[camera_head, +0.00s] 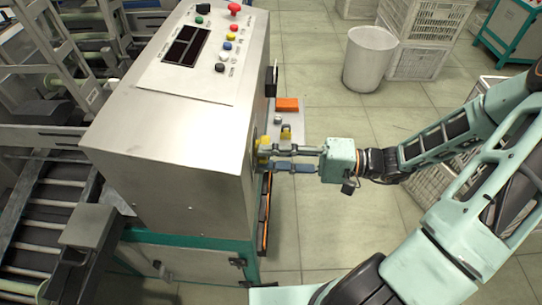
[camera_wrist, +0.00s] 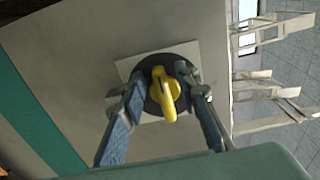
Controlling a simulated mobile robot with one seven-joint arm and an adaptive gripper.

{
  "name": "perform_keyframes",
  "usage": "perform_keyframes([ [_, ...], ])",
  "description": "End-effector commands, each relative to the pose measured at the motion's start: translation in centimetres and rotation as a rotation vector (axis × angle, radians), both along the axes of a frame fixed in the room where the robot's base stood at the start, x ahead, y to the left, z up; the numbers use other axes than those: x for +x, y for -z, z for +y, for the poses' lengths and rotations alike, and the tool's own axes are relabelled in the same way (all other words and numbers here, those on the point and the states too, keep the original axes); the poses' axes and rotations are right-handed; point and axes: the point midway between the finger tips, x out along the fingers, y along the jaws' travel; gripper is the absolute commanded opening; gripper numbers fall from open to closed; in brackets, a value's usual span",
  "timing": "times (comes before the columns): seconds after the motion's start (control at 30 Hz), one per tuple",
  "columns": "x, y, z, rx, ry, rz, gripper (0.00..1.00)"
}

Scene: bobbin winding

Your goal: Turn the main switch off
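The main switch is a yellow rotary handle (camera_wrist: 166,95) on a round black disc with a light square plate behind it, on the side panel of the metal cabinet (camera_head: 180,140). In the head view, a bit of its yellow (camera_head: 264,143) shows beside my fingertips. My gripper (camera_wrist: 163,80) is open, with one blue-padded finger on each side of the handle. The fingertips reach over the disc, and a small gap seems to remain around the handle. In the head view, my gripper (camera_head: 268,158) points left at the cabinet's side, and its fingertips are partly hidden there.
The cabinet top has a display and several coloured buttons, with a red mushroom button (camera_head: 234,8). A small ledge beside the cabinet carries an orange block (camera_head: 287,104) and a yellow item (camera_head: 286,132). A white bin (camera_head: 370,58) and crates stand behind.

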Motion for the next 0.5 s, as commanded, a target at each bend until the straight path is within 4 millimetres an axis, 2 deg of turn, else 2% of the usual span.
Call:
perform_keyframes([
  [0.17, -0.1, 0.0, -1.9, -0.002, 0.005, -0.001, 0.29],
  [0.5, -1.0, 0.1, -9.0, -0.003, 0.004, -0.001, 0.29],
])
